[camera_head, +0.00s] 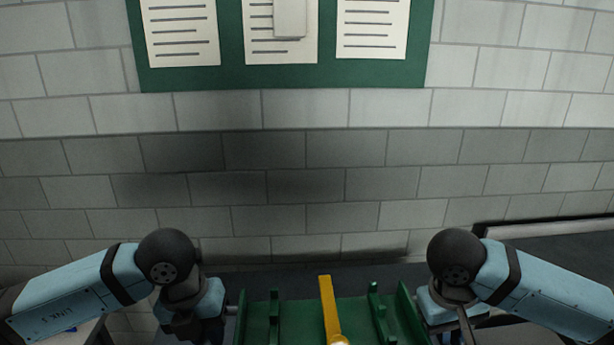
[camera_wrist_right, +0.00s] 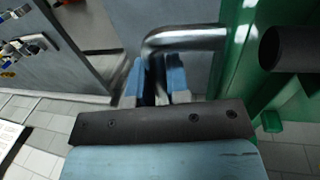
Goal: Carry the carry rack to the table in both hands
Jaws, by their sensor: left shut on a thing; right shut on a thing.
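The carry rack (camera_head: 290,322) is green and shows at the bottom middle of the head view, its near part cut off by the frame edge. A metal bar handle (camera_wrist_right: 185,40) on the rack shows in the right wrist view, beside the green rack side (camera_wrist_right: 233,75). My left gripper (camera_head: 222,308) is at the rack's left side, shut on it; its fingertips are mostly hidden. My right gripper (camera_head: 437,305) is at the rack's right side; in the right wrist view its blue fingers (camera_wrist_right: 158,82) are shut at the handle.
A yellow bar (camera_head: 327,305) stands out in the middle of the rack. A dark surface (camera_head: 560,245) with a raised edge lies at the right. A block wall (camera_head: 300,190) with a green notice board (camera_head: 230,40) is ahead. Small tools (camera_wrist_right: 25,45) show in the wrist view.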

